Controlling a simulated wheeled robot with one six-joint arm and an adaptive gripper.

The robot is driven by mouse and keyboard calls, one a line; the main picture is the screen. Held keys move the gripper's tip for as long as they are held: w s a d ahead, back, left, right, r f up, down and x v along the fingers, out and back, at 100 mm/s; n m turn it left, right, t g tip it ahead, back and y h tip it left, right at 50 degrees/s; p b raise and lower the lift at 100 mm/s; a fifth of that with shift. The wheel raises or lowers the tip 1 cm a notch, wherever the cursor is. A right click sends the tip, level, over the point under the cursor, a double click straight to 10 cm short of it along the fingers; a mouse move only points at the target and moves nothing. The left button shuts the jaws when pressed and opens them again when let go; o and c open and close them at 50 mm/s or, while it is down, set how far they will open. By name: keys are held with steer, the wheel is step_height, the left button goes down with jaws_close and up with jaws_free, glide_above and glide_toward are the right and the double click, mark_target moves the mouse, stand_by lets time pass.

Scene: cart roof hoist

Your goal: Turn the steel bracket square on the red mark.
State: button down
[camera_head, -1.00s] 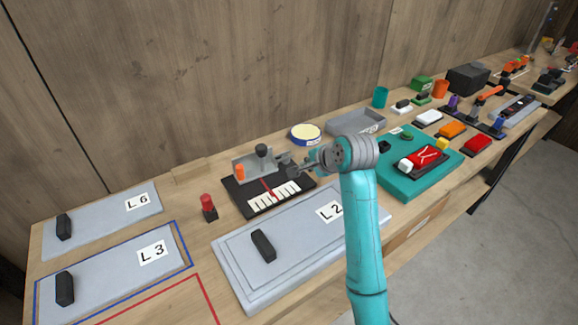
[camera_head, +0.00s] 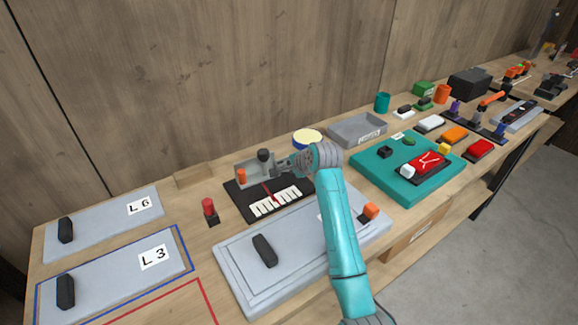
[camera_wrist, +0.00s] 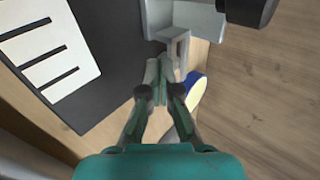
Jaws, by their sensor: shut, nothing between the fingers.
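The steel bracket (camera_head: 254,171) is a light grey piece at the back of a black board (camera_head: 236,204) with a white scale (camera_head: 276,202). The red mark (camera_head: 270,191) is a thin line between bracket and scale. My gripper (camera_head: 280,164) is at the bracket's right end. In the wrist view, my shut fingers (camera_wrist: 163,82) point at a pale tab (camera_wrist: 175,44) on the bracket (camera_wrist: 192,18). I cannot tell whether they touch it.
A blue-rimmed cream disc (camera_head: 307,136) lies behind my wrist. A red-topped post (camera_head: 209,208) stands left of the board. Grey panel L2 (camera_head: 240,290) lies in front, and a teal tray (camera_head: 370,170) is to the right. The wooden wall closes the back.

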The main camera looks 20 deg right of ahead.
steer(key=shift+w+a, duration=0.1)
steer(key=shift+w, duration=0.25)
steer(key=shift+w+n+y, duration=0.4)
steer(key=shift+w, duration=0.3)
